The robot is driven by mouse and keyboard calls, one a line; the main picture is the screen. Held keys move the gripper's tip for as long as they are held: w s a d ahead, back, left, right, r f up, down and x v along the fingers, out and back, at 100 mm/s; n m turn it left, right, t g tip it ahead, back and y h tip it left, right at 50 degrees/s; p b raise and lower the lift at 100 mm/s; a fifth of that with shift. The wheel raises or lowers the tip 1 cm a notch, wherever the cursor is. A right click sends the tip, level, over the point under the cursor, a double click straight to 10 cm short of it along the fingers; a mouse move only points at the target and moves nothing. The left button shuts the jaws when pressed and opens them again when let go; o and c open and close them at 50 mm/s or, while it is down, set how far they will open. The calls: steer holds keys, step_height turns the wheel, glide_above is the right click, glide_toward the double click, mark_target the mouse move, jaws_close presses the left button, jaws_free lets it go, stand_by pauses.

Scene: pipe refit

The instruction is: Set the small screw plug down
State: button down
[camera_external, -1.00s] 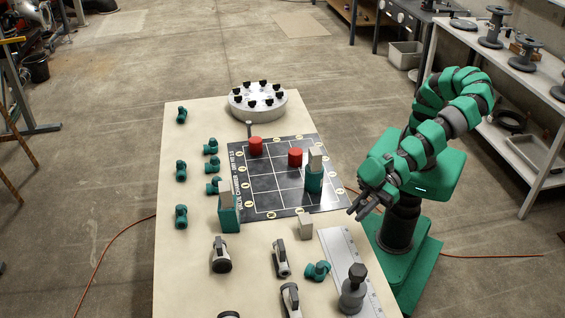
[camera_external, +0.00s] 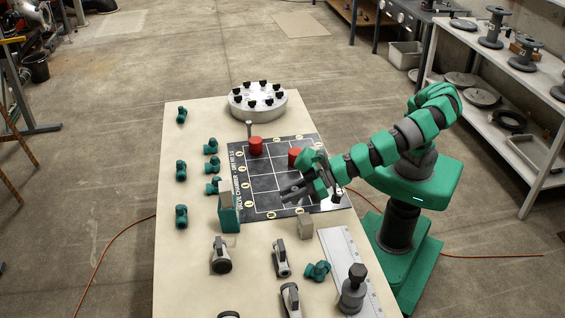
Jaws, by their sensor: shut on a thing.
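My gripper (camera_external: 291,193) reaches in from the right, low over the dark gridded board (camera_external: 262,183). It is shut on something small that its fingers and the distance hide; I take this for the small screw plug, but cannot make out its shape. I cannot tell whether it touches the board. One red cylinder (camera_external: 256,146) stands on the board's upper left. A second red cylinder (camera_external: 294,157) is partly hidden behind my gripper.
Another teal block (camera_external: 229,218) stands at the board's lower left, and a pale block (camera_external: 305,227) just below the board. A round flange with black knobs (camera_external: 258,103) is at the far end. Teal elbows (camera_external: 181,170), valves (camera_external: 221,257) and a ruler plate (camera_external: 346,262) lie around.

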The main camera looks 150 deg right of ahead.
steer(key=s+d+m+g+h+b, duration=0.2)
steer(key=d, duration=0.7)
step_height(320, 180, down, 10)
steer(key=shift+d+f+b, duration=0.1)
steer(key=shift+d+b, duration=0.05)
steer(key=shift+b, duration=1.05)
steer(key=shift+s+f+b, duration=0.1)
steer(key=shift+f+b, duration=0.55)
steer(key=shift+b, duration=0.4)
